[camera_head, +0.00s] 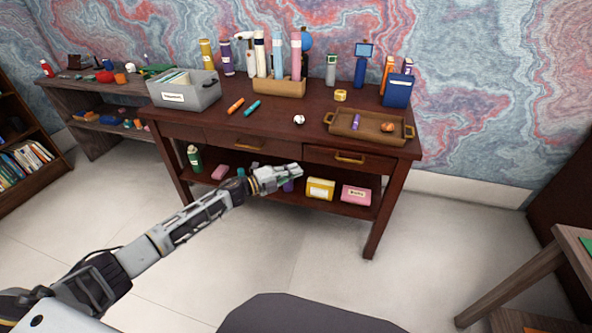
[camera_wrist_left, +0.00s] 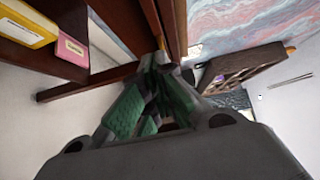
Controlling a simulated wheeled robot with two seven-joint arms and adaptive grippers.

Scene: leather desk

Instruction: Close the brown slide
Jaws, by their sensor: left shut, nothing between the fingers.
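The brown desk (camera_head: 285,115) has drawers along its front. The right drawer (camera_head: 375,163) has a brass handle (camera_head: 349,158), and its front seems to stand out slightly; how far is hard to tell. My left gripper (camera_head: 297,170) is shut and empty, in front of the desk, just left of and below the right drawer's handle. In the left wrist view the closed fingers (camera_wrist_left: 160,55) point toward brown desk wood; contact cannot be told. My right gripper is not in view.
Under the drawers, a shelf holds a yellow box (camera_head: 320,188), a pink box (camera_head: 356,195) and a green bottle (camera_head: 194,158). On top stand a grey bin (camera_head: 186,98), a tray (camera_head: 340,128) and several bottles.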

